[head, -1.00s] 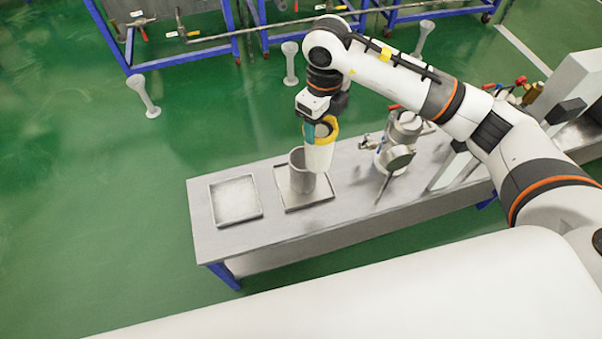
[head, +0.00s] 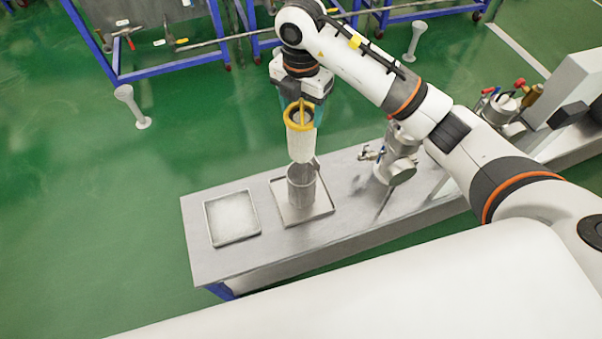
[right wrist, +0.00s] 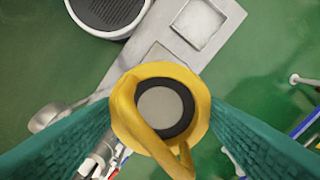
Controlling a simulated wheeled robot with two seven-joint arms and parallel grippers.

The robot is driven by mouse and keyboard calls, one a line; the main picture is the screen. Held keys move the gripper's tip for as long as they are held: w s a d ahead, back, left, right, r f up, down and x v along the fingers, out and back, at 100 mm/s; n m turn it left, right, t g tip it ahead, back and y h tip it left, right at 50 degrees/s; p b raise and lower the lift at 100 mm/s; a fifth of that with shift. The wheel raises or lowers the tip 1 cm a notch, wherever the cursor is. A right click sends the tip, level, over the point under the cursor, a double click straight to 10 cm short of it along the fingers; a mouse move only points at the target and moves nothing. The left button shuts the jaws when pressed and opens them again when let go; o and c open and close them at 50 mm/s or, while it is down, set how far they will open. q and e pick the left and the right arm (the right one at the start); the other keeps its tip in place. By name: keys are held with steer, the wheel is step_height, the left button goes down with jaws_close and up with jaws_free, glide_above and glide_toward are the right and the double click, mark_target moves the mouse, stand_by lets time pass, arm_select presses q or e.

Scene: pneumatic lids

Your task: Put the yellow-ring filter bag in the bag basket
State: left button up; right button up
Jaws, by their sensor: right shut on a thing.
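The filter bag (head: 302,143) is a white sleeve with a yellow ring and a yellow handle. It hangs upright from my right gripper (head: 301,104), whose teal fingers are shut on it at the top. The grey metal bag basket (head: 302,190) stands upright below the bag, which appears over its opening and hides part of the rim. I cannot tell whether the bag's lower end is inside the rim. In the right wrist view the ring of the bag (right wrist: 122,122) lies between the teal fingers (right wrist: 160,125), and the basket is hidden. My left gripper is not in view.
The basket stands on a shallow tray (head: 325,207) on the steel bench (head: 205,263). A square tray (head: 250,237) lies to its left. A metal vessel with a lid (head: 398,170) stands to the right. The bench's front left is clear.

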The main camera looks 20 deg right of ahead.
mark_target(301, 133)
step_height(301, 133, down, 8)
steer(key=shift+r+b, duration=0.1)
steer(key=shift+b, duration=0.8)
step_height(301, 133, down, 10)
steer(key=shift+f, duration=0.15)
step_height(301, 133, down, 4)
steer(key=shift+f, duration=0.25)
steer(key=shift+f, duration=0.15)
steer(key=o, duration=1.3)
